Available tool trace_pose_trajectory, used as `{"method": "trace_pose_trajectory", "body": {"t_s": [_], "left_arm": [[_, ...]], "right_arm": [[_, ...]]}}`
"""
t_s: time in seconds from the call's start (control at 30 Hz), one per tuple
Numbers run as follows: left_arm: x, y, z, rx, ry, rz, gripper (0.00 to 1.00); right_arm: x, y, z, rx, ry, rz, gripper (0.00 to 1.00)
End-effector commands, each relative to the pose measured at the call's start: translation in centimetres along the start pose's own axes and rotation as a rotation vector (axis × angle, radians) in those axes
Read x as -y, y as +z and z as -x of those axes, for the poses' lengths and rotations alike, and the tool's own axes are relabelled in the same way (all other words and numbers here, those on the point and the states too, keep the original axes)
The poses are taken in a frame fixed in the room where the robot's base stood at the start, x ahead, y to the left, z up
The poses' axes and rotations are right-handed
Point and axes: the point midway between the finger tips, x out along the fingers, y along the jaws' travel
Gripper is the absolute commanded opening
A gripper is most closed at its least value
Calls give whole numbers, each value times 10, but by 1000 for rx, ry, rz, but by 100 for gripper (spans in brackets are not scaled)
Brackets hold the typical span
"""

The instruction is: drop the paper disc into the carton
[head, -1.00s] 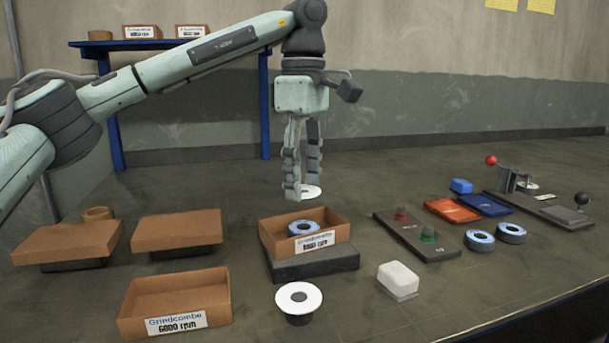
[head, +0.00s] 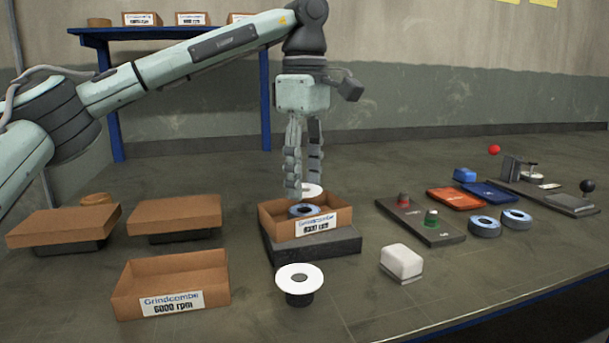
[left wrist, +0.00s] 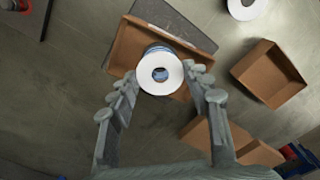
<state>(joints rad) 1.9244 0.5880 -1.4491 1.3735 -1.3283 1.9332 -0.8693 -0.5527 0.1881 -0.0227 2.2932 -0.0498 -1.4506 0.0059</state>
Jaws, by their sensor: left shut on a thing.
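My left gripper (head: 304,186) points down over the open brown carton (head: 318,227) on a dark block. It is shut on the white paper disc (head: 313,190), held flat just above the carton's back part. In the left wrist view, the paper disc (left wrist: 147,82) sits between the two fingertips (left wrist: 163,76), with its dark centre hole showing. A blue-rimmed flap disc (head: 301,211) lies inside the carton; in the wrist view it is mostly hidden under the paper disc. The carton's wall (left wrist: 122,48) shows around them. My right gripper is not in view.
Another white-topped disc on a dark stand (head: 299,277) is in front of the carton. An empty carton (head: 171,290) stands front left, with two brown lidded boxes (head: 63,226) (head: 175,213) behind. A white block (head: 402,261) and a button panel (head: 420,222) are at right.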

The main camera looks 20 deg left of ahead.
Motion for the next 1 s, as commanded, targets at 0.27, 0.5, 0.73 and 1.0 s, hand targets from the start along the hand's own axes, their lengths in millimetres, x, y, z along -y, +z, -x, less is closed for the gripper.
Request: {"method": "trace_pose_trajectory", "body": {"t_s": [0.27,0.5,0.73,1.0], "left_arm": [[0,0,-5,0,-1,0,40],[0,0,-12,0,0,1,40],[0,0,-14,0,0,0,40],[0,0,-14,0,0,0,68]], "right_arm": [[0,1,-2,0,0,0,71],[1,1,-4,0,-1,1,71],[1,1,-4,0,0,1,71],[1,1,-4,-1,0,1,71]]}}
